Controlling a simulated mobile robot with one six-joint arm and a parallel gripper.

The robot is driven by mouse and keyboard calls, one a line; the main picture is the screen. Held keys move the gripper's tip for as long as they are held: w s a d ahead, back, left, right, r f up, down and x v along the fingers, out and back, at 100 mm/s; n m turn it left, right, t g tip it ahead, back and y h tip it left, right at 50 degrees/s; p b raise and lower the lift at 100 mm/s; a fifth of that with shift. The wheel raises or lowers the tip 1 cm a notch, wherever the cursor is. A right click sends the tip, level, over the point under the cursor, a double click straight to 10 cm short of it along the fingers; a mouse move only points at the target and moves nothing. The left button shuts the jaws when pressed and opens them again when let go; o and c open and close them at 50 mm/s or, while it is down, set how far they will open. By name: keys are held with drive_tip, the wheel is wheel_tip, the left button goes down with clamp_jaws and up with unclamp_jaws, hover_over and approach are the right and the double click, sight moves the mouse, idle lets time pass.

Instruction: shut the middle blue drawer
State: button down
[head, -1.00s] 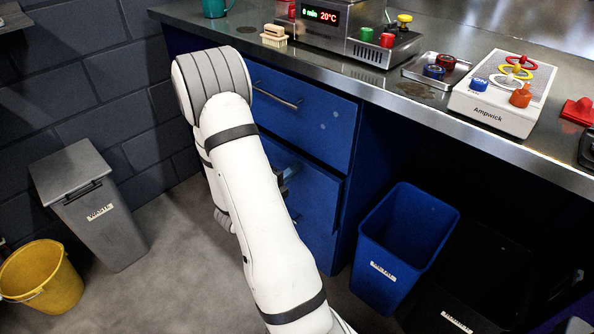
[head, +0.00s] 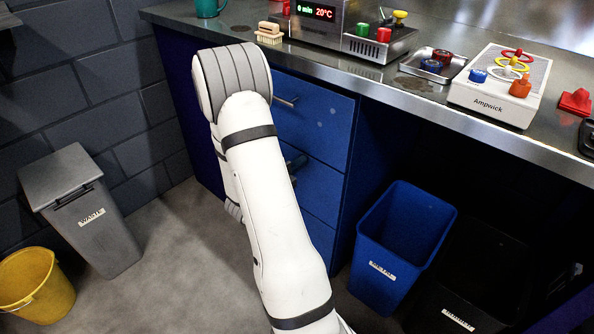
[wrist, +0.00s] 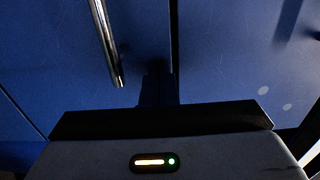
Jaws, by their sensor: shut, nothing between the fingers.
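The middle blue drawer (head: 320,188) is in the bench's drawer stack, partly hidden behind my white arm in the head view. Its front looks flush, or very nearly flush, with the drawers above and below. In the wrist view, the middle drawer's front (wrist: 60,70) fills the left side, with its metal bar handle (wrist: 105,42). My gripper (wrist: 157,85) is shut and empty, its dark fingertips against or very close to this front, beside the seam to the top drawer. Exact contact is hard to tell. In the head view my arm mostly hides the gripper.
The top blue drawer (head: 322,120) looks shut. A blue bin (head: 403,235) and a black bin (head: 480,270) stand right of the drawers. A grey lidded bin (head: 82,210) and a yellow bucket (head: 35,283) stand left. The floor between is clear.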

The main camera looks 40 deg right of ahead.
drive_tip(key=shift+d+r, duration=0.2)
drive_tip(key=shift+d, duration=0.15)
drive_tip(key=shift+a, duration=0.1)
drive_tip(key=s+a, duration=0.2)
drive_tip(key=a, duration=1.2)
drive_tip(key=shift+a+f, duration=0.2)
